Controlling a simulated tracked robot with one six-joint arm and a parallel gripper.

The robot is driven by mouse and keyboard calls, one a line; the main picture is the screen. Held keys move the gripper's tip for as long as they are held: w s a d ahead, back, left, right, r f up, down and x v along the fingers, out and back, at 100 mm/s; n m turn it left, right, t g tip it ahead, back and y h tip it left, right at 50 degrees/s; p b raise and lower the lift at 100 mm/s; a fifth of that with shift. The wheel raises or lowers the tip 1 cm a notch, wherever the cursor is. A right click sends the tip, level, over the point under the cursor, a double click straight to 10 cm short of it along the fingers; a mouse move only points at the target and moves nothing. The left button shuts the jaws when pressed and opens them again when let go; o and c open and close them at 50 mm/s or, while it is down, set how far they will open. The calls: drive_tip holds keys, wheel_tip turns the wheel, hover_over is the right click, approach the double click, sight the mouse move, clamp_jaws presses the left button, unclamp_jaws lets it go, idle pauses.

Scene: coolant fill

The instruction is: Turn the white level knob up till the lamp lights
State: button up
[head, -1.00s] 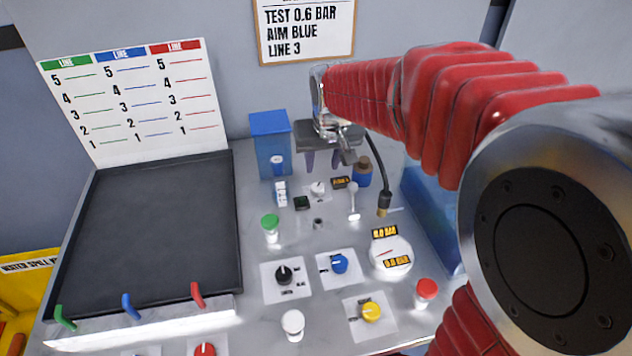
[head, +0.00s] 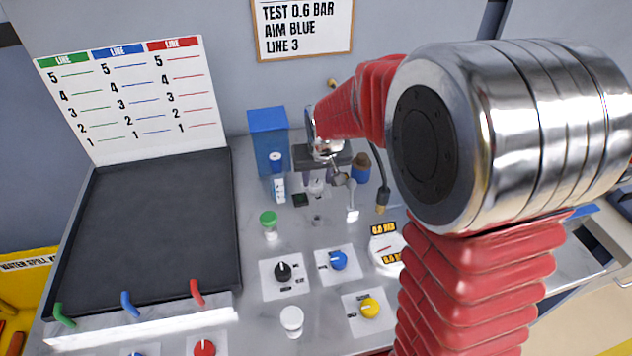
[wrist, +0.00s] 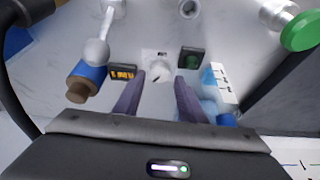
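The white level knob (wrist: 160,72) sits on a small white plate on the bench; it shows in the head view (head: 317,187) too, partly covered by my gripper. My gripper (wrist: 160,98) is open, with one purple finger on each side of the knob in the wrist picture. Contact and the exact height of the fingertips cannot be told. In the head view my gripper (head: 317,182) points down over the knob. A dark green square lamp (wrist: 191,58) beside the knob looks unlit. A small orange display (wrist: 122,72) is on the knob's other side, its digits unreadable.
Beside the knob stand a blue bottle with a brown cap (wrist: 86,82), a white lever with a round end (head: 351,200) and a labelled white-and-blue vial (head: 279,187). A blue container (head: 270,140) stands behind. Black (head: 283,271), blue (head: 338,260) and yellow (head: 370,308) knobs are nearer.

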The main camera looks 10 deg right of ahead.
sight(316, 184)
drive_tip(key=shift+x, duration=1.65)
drive_tip(key=c, duration=0.8)
